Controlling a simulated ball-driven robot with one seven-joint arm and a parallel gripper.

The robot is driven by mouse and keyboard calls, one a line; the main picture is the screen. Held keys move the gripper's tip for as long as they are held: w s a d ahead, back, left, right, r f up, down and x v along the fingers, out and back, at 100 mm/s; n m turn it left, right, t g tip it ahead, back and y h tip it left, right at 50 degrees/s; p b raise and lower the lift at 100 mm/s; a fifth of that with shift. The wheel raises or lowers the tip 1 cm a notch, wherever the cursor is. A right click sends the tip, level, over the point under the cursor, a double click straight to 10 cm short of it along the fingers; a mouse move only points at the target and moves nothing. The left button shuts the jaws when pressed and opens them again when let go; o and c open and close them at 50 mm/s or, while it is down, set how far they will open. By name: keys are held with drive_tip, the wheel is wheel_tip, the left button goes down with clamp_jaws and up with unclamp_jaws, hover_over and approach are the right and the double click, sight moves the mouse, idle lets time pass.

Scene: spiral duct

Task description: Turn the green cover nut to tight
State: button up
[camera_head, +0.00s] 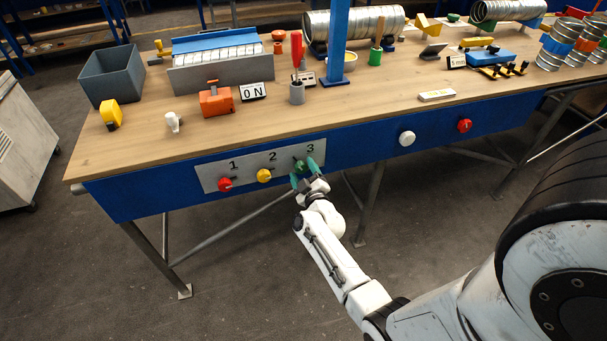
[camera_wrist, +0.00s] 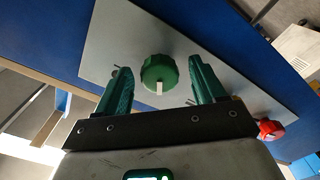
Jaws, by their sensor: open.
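The green cover nut (camera_head: 300,166) sits under the number 3 on a grey plate (camera_head: 210,172) on the bench's blue front. In the wrist view the green nut (camera_wrist: 160,74) is a round ribbed knob with a pale mark at its lower edge. My gripper (camera_head: 308,174) is at the nut. Its green fingers are open, one on each side of the nut in the wrist view (camera_wrist: 160,82), with gaps on both sides. I cannot tell how far the fingertips reach along the nut.
A red knob (camera_head: 224,184) under 1 and a yellow knob (camera_head: 264,175) under 2 are left of the nut. A white button (camera_head: 407,138) and a red button (camera_head: 464,125) are to the right. The bench top (camera_head: 350,106) carries tools and duct pieces. Open floor lies in front.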

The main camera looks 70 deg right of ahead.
drive_tip(key=c, duration=1.1)
drive_tip(key=shift+o, duration=0.2)
drive_tip(key=shift+m, duration=0.3)
drive_tip(key=m, duration=1)
drive_tip(key=shift+m, duration=0.3)
drive_tip(key=m+b, duration=0.1)
drive_tip(key=m, duration=0.4)
drive_tip(key=shift+w, duration=0.1)
drive_tip(key=m, duration=0.6)
drive_tip(key=shift+a+b, duration=0.1)
drive_tip(key=shift+b, duration=0.25)
drive_tip(key=shift+m, duration=0.3)
